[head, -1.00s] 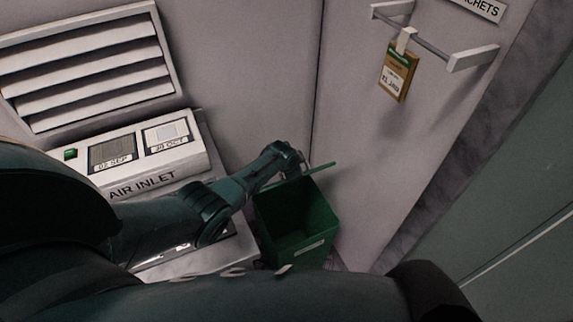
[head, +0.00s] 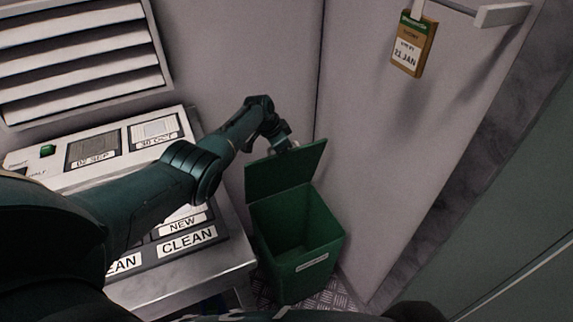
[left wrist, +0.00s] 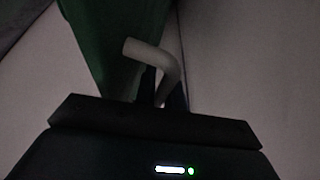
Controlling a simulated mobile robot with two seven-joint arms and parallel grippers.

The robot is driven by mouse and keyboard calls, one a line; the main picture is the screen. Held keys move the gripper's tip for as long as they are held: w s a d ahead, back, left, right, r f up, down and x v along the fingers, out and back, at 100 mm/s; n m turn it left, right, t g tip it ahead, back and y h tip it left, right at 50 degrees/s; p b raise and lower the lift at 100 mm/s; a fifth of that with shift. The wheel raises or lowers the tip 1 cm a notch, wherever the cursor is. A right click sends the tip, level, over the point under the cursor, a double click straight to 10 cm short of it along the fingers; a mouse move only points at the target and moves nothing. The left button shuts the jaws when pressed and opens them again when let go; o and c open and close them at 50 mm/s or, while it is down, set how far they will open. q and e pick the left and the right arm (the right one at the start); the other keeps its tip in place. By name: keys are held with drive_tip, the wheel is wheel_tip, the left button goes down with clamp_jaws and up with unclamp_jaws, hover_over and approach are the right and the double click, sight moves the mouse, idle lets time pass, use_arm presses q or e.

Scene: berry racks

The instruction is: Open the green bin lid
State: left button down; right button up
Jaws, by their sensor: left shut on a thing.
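The green bin (head: 318,262) stands on the floor in the corner in the head view, with its dark inside showing. Its green lid (head: 285,173) is raised along the bin's back edge, tilted up with a broad face towards me. My left gripper (head: 282,143) is at the lid's upper edge, shut on the pale bent handle (left wrist: 158,62) that shows in the left wrist view. The green lid also shows there (left wrist: 105,45), dark and dim. The fingertips are mostly hidden in both views. My right gripper is not in view.
A metal bench (head: 190,277) with labelled trays stands left of the bin, below a grey panel (head: 112,145) and a louvred vent (head: 85,62). Walls close in behind and right of the bin. A tagged sachet (head: 412,45) hangs from a rail (head: 455,8) at upper right.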

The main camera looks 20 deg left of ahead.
use_arm(q)
drive_tip(key=shift+w+a+f+b, duration=0.2)
drive_tip(key=shift+a+b, duration=0.15)
drive_tip(key=shift+b, duration=0.55)
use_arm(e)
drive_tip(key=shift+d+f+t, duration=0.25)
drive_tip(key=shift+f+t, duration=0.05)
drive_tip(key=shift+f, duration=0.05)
use_arm(q)
drive_tip(key=shift+r, duration=0.1)
drive_tip(key=c, duration=1.8)
unclamp_jaws()
drive_tip(key=shift+r, duration=0.1)
drive_tip(key=shift+o, duration=0.2)
drive_tip(key=shift+w, duration=0.1)
drive_tip(key=shift+r+h, duration=0.15)
drive_tip(key=shift+h, duration=0.15)
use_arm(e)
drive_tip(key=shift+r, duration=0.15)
